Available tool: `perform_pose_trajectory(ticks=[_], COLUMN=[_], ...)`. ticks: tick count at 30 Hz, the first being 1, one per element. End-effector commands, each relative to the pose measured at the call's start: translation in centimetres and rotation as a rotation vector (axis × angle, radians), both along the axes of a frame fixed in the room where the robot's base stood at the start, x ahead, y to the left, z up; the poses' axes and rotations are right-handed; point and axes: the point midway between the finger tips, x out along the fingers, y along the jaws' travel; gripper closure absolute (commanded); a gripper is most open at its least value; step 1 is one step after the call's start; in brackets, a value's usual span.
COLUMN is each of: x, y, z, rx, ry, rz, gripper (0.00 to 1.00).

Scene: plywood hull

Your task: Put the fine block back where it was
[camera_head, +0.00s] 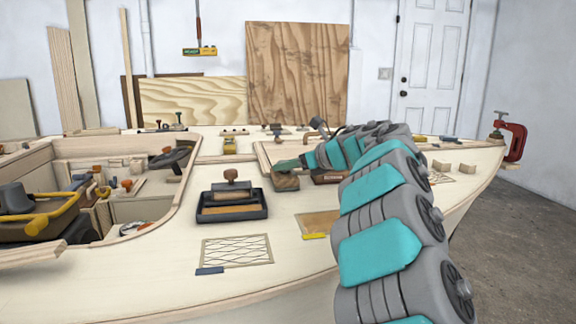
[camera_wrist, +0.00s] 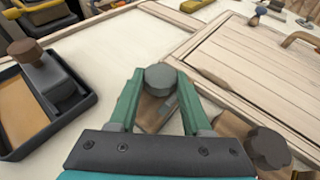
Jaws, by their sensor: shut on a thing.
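My gripper (camera_wrist: 160,80) is shut on the grey knob of a wooden block (camera_wrist: 150,112), with one green finger on each side of the knob. In the head view my gripper (camera_head: 287,165) reaches down from the right onto this block (camera_head: 286,183), low over the pale deck. I cannot tell if the block touches the deck. No label shows that it is the fine block.
A black tray (camera_head: 265,211) holding a brown-knobbed tool stands left of the held block. A hatch panel (camera_wrist: 250,70) lies behind and to the right. A hatched rectangle (camera_head: 237,251) and a blue-grey bar (camera_head: 210,271) are nearer. The sunken cockpit is left.

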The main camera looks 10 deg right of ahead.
Motion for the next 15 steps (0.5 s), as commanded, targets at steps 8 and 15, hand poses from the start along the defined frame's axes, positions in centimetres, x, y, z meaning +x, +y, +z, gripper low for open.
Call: perform_pose_trajectory(ticks=[8, 15], x=[0.0, 0.0], y=[0.0, 0.0], z=[-0.19, -0.19], rx=[0.0, 0.0], ry=[0.0, 0.0], rz=[0.0, 0.0], gripper=[0.29, 0.22])
